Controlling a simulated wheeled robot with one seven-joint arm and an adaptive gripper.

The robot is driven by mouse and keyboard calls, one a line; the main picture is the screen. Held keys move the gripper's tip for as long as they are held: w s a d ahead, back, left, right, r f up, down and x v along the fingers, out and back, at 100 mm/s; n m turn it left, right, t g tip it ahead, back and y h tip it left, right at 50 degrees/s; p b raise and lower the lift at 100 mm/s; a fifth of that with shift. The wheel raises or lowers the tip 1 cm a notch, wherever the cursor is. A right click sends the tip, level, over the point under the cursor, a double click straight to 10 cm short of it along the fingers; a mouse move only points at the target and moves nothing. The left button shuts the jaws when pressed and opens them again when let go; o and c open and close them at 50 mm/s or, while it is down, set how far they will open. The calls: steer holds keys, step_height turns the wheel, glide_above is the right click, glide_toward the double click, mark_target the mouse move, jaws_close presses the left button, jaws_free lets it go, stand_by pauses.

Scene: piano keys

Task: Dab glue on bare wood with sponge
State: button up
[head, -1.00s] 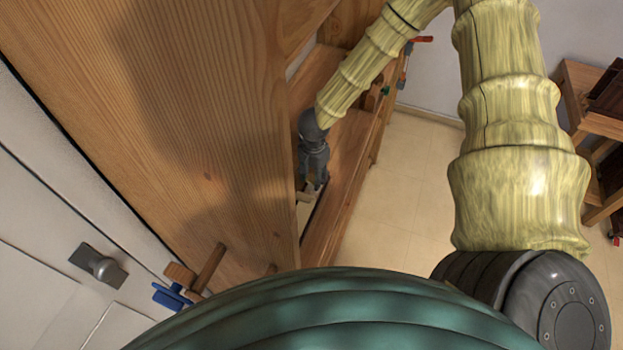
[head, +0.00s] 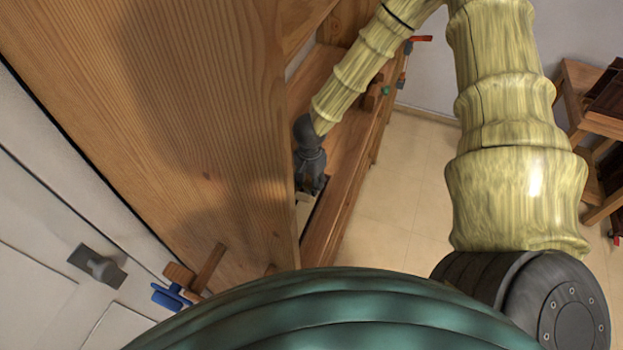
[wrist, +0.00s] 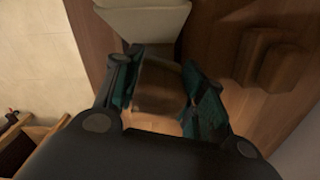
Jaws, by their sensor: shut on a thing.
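My gripper (head: 311,184) reaches down into a narrow gap behind the large wooden panel in the head view. In the wrist view, the teal-padded fingers of my gripper (wrist: 160,88) are on either side of a dim brown block (wrist: 158,86) and shut on it. It may be the sponge, but its texture is too dark to tell. A pale, tapered piece (wrist: 145,22) lies just beyond the fingertips; I cannot tell whether the block touches it. No glue can be made out. A wooden surface (wrist: 205,30) lies under and beside the fingers.
The large wooden panel (head: 200,110) stands close to the left of my gripper and hides part of the gap. A wooden rail (head: 350,190) runs along its right. A raised wooden block (wrist: 265,55) is right of the fingers. Tiled floor (head: 400,190) is open farther right.

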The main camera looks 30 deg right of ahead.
steer(key=shift+w+d+r, duration=0.15)
steer(key=shift+w+d, duration=1.05)
steer(key=shift+d, duration=0.2)
steer(key=shift+r, duration=0.1)
steer(key=shift+r, duration=2.9)
steer(key=shift+r, duration=0.1)
step_height(320, 180, up, 3)
steer(key=shift+f, duration=0.1)
